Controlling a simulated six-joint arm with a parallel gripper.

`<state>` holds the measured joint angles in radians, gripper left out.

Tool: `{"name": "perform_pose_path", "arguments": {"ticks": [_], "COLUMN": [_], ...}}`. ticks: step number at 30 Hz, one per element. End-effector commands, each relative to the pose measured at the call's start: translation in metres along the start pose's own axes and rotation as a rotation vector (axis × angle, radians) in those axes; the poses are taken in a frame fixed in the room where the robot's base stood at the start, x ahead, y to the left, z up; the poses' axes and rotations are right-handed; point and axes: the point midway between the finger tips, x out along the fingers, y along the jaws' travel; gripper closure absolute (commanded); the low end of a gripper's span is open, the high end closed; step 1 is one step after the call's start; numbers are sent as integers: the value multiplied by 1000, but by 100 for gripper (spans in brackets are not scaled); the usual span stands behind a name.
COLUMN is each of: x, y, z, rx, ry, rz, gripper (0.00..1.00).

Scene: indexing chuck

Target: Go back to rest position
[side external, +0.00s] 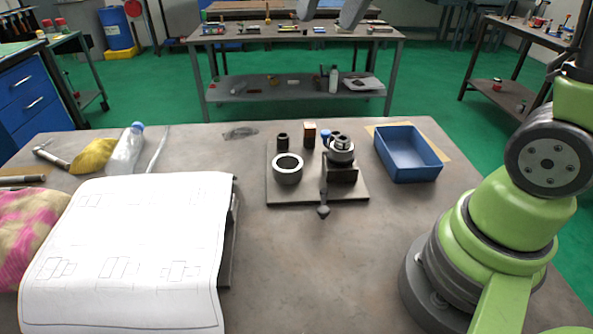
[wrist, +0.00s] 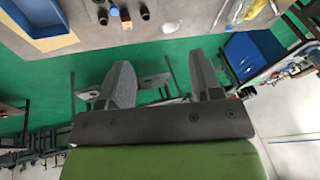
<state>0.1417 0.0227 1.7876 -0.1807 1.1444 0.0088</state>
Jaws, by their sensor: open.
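My gripper (side external: 332,10) shows only as fingertips at the top edge of the side external view, high above and beyond the workbench. In the wrist view my gripper (wrist: 165,75) has its two fingers wide apart with nothing between them. The chuck (side external: 340,150) stands on a dark base plate (side external: 300,195) at the bench's middle, with a lever and knob in front. A small black cylinder (side external: 282,142), a brown block (side external: 309,135) and a small blue part (side external: 325,137) stand behind.
A blue bin (side external: 408,155) sits right of the plate; it also shows in the wrist view (wrist: 40,18). Drawing sheets (side external: 130,250) cover the front left. A bottle (side external: 127,150) and a yellow cloth (side external: 93,156) lie behind them. Another bench (side external: 295,35) stands beyond.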

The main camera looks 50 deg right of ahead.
Motion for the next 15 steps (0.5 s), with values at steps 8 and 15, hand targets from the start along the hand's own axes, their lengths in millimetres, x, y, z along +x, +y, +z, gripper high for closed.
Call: {"name": "perform_pose_path", "arguments": {"ticks": [8, 15], "x": [-38, -36], "y": [10, 24], "z": [97, 144], "rx": [-100, -142], "ry": [122, 178], "rz": [-136, -204], "gripper": [41, 41]}}
